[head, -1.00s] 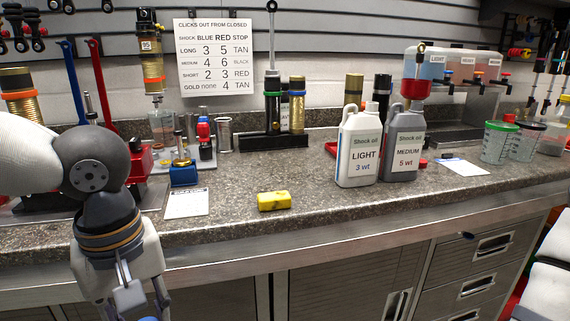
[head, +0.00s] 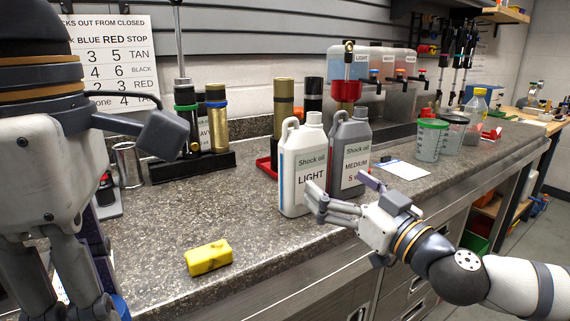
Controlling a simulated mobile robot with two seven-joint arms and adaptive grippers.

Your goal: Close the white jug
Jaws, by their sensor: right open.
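The white jug (head: 303,165), labelled "Shock oil LIGHT", stands upright on the counter. Its handle is on the left and its white neck on top; I cannot tell from here whether a cap is on it. My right gripper (head: 342,193) is open and empty. It comes in from the right, its fingers in front of the white jug's lower right side; contact cannot be told. My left gripper (head: 62,290) is large at the left edge, pointing down, away from the jug. Its fingertips are cut off by the frame.
A grey jug (head: 350,155) labelled "MEDIUM" stands close at the white jug's right. A yellow block (head: 209,257) lies at the counter's front left. Shock parts in a black stand (head: 165,168) and a red tray (head: 265,167) are behind. Measuring cups (head: 429,140) stand to the right.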

